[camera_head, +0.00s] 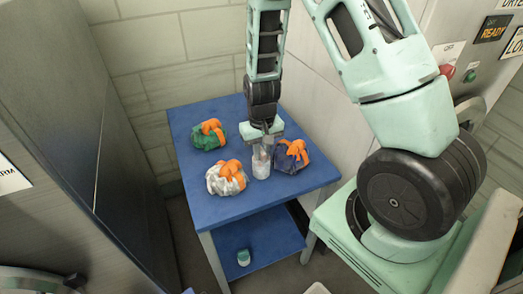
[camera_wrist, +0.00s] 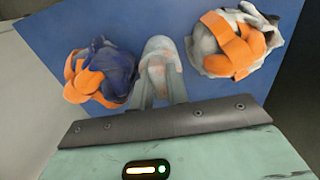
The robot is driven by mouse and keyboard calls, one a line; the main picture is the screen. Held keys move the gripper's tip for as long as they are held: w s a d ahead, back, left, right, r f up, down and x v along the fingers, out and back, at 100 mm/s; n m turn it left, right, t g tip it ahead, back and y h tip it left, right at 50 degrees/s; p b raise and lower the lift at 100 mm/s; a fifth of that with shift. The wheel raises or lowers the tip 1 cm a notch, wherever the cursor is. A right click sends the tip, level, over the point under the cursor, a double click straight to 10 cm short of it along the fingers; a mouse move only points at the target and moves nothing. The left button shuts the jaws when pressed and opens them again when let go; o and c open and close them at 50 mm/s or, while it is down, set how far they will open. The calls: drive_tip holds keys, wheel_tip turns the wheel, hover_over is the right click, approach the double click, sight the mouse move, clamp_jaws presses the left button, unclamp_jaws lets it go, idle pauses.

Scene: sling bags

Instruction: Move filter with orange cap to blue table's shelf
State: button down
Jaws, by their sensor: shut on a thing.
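The blue table (camera_head: 205,200) stands against the wall, with a lower blue shelf (camera_head: 270,250). A pale cylindrical filter (camera_head: 261,168) stands upright at the tabletop, between a white bag and a navy bag. My gripper (camera_head: 262,150) points down from above and is shut on the filter's upper part. In the wrist view the filter (camera_wrist: 158,62) shows between the fingers, with a faint orange tint at its top. The fingers (camera_wrist: 158,85) partly hide it, so its cap is hard to make out.
A white bag (camera_head: 226,179), a navy bag (camera_head: 290,158) and a green bag (camera_head: 207,136), all with orange straps, lie on the tabletop. A dark cabinet (camera_head: 95,150) is at the left.

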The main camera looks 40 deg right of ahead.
drive_tip(key=shift+f, duration=0.2)
drive_tip(key=c, duration=1.4)
unclamp_jaws()
drive_tip(key=shift+r, duration=0.1)
drive_tip(key=shift+o, duration=0.2)
